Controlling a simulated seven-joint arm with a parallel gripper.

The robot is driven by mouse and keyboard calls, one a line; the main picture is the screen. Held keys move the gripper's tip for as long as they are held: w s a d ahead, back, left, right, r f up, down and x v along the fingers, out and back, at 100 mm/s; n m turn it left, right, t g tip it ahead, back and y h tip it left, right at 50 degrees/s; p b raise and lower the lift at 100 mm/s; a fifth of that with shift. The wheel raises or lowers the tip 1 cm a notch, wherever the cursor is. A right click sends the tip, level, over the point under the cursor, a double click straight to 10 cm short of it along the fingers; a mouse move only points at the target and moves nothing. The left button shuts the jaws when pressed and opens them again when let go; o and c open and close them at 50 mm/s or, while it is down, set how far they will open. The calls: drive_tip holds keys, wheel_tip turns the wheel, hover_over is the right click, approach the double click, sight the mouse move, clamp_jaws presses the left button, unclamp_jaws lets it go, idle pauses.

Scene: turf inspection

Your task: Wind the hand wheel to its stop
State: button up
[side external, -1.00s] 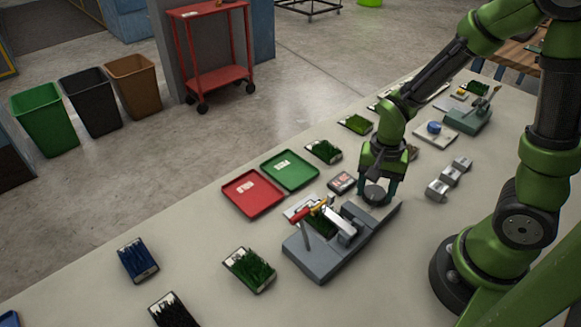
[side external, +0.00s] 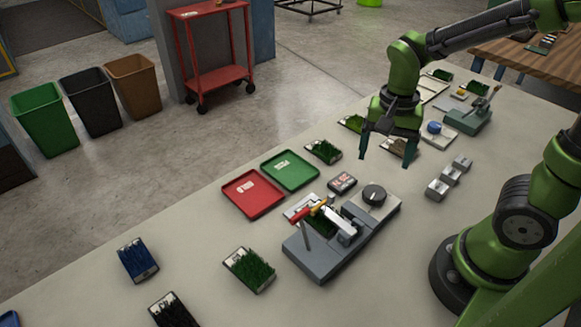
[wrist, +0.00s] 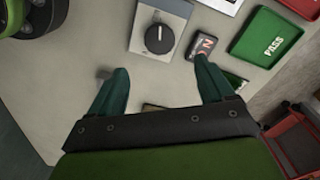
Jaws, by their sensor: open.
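The hand wheel (side external: 374,195) is a dark round knob on the right end of a grey test fixture (side external: 318,262). It also shows in the wrist view (wrist: 159,39), with a white pointer line on top.
A red tray (side external: 253,195) and a green tray (side external: 290,171) lie left of the fixture. A small dark box (side external: 342,183) lies close to the wheel. Grey blocks (side external: 449,180) stand to the right. Several turf samples are spread along the table.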

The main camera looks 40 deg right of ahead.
wheel_tip(320, 180, up, 6)
drive_tip(key=shift+r, duration=0.2)
idle(0.3)
drive_tip(key=s+a+r+n+t+y, duration=0.2)
drive_tip(key=a+r+n+t, duration=0.2)
drive_tip(key=n+t, duration=0.3)
drive_tip(key=shift+s+a+r+n, duration=0.15)
drive_tip(key=shift+a+r+n, duration=0.1)
drive_tip(key=shift+n, duration=0.35)
